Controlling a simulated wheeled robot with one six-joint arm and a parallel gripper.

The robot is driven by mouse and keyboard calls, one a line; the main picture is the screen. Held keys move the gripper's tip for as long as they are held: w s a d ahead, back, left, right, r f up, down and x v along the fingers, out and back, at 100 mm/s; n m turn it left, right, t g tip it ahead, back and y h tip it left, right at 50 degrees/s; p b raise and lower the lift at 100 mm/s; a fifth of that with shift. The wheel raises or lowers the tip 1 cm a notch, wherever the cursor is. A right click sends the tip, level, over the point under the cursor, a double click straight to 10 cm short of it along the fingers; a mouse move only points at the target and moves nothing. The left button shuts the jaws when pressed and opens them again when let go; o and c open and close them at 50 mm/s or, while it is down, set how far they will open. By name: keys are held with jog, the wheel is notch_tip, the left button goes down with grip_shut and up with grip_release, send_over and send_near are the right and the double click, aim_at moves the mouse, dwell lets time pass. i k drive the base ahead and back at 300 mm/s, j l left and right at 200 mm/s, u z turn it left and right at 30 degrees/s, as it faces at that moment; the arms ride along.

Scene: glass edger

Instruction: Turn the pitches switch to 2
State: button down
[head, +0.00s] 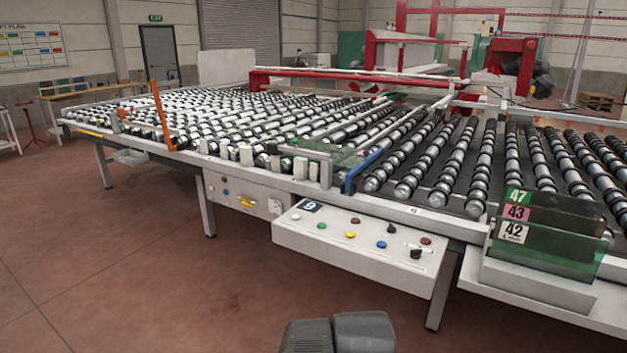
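A white control box (330,254) hangs on the front edge of the roller table. On its sloped top are a black rotary knob (416,254) at the right end and several coloured buttons. A small plate lies beside the knob, but its lettering is too small to read, as is the knob's pointing direction. I cannot tell from lettering which control is the pitches switch. Dark grey parts of my arm show at the bottom edge, below and in front of the box. My gripper is not in view.
A second panel (243,196) with a light round control (275,206) sits left of the box. Green glass sheets (548,243) with number tags stand in a rack at the right. A table leg (441,290) stands beneath. The reddish floor (170,290) in front is clear.

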aim_at(414, 253)
jog(key=i+l, duration=0.15)
jog(key=i, duration=0.25)
jog(key=i+l, duration=0.2)
jog(key=i, duration=0.2)
jog(key=i+l, duration=0.15)
jog(key=i, duration=0.25)
